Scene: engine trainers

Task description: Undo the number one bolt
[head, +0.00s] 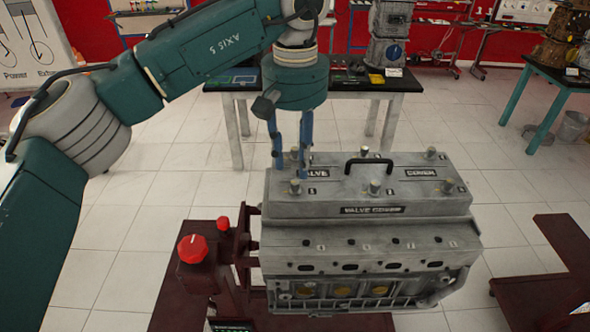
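A grey engine block with a valve cover (335,174) on top stands in front of me. Several brass-coloured bolts sit on the cover in a front and a back row. The front left bolt (295,188) has a small mark beside it that looks like a 1, though it is too small to be sure. My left gripper (290,172) points down over the cover's left end. Its two blue fingers are apart, with their tips just above and behind the front left bolt. I cannot tell whether they touch anything. The back left bolt shows between the fingers. My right gripper is out of view.
A black handle (368,166) rises from the cover's middle. The dark red engine stand (215,275) has red knobs (192,249) at left. A black-topped table (345,86) stands behind. Tiled floor is open at right, before another dark red stand (550,280).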

